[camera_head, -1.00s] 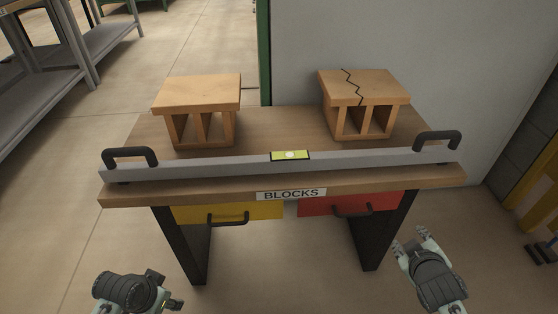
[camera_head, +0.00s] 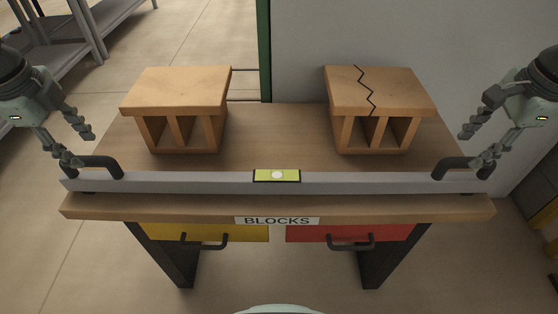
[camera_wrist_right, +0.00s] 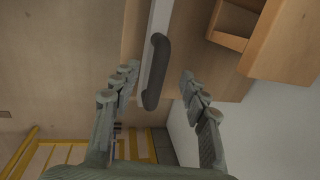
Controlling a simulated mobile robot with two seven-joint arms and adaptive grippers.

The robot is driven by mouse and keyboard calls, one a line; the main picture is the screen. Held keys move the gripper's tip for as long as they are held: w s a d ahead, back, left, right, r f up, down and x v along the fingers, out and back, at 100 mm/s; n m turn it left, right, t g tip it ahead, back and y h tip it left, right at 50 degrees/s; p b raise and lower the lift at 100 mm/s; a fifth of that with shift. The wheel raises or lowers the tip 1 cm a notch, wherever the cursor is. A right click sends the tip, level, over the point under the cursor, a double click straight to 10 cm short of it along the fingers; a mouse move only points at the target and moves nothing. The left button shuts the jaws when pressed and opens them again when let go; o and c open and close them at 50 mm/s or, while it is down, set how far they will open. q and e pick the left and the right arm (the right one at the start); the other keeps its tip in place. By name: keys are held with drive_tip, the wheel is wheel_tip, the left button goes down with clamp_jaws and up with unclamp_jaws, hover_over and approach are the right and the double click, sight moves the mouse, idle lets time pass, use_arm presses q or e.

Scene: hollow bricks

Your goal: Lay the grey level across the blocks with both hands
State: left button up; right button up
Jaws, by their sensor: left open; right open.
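The grey level (camera_head: 200,183) lies along the front edge of the table, with a yellow-green vial (camera_head: 277,176) at its middle and a black handle at each end. Two hollow blocks stand behind it: a plain left block (camera_head: 178,92) and a right block (camera_head: 383,92) with a dark zigzag crack on top. My left gripper (camera_head: 74,147) is open at the left handle (camera_head: 97,163). My right gripper (camera_head: 481,146) is open at the right handle (camera_head: 461,164). In the right wrist view the handle (camera_wrist_right: 155,71) lies between the spread fingers (camera_wrist_right: 158,85), apart from both.
The wooden table (camera_head: 280,130) has a BLOCKS label (camera_head: 277,221), a yellow drawer (camera_head: 170,232) and a red drawer (camera_head: 310,234) in front. A grey wall (camera_head: 400,40) stands close behind. Grey shelving (camera_head: 60,45) is at the back left.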

sight(92, 158)
use_arm(q)
drive_tip(key=shift+w+a+r, duration=0.15)
drive_tip(key=shift+w+r, duration=0.15)
drive_tip(key=shift+w, duration=0.05)
use_arm(e)
drive_tip(key=shift+w+d+r+h, duration=0.1)
drive_tip(key=shift+d+r+h, duration=0.1)
drive_tip(key=shift+d, duration=0.2)
drive_tip(key=shift+w+d+r+h, duration=0.1)
drive_tip(key=shift+d+h, duration=0.1)
drive_tip(key=shift+d, duration=0.2)
drive_tip(key=shift+d+r, duration=0.1)
drive_tip(key=shift+d, duration=0.05)
use_arm(q)
drive_tip(key=shift+s+r, duration=0.2)
drive_tip(key=shift+s, duration=0.05)
use_arm(e)
drive_tip(key=shift+s, duration=0.25)
use_arm(q)
drive_tip(key=f, duration=0.2)
drive_tip(key=w+f, duration=0.1)
drive_tip(key=f, duration=0.4)
drive_tip(key=shift+w+f, duration=0.3)
drive_tip(key=shift+f, duration=0.1)
use_arm(e)
drive_tip(key=f, duration=0.2)
drive_tip(key=w+f, duration=0.1)
drive_tip(key=f, duration=0.4)
drive_tip(key=shift+w+f, duration=0.3)
drive_tip(key=shift+f, duration=0.05)
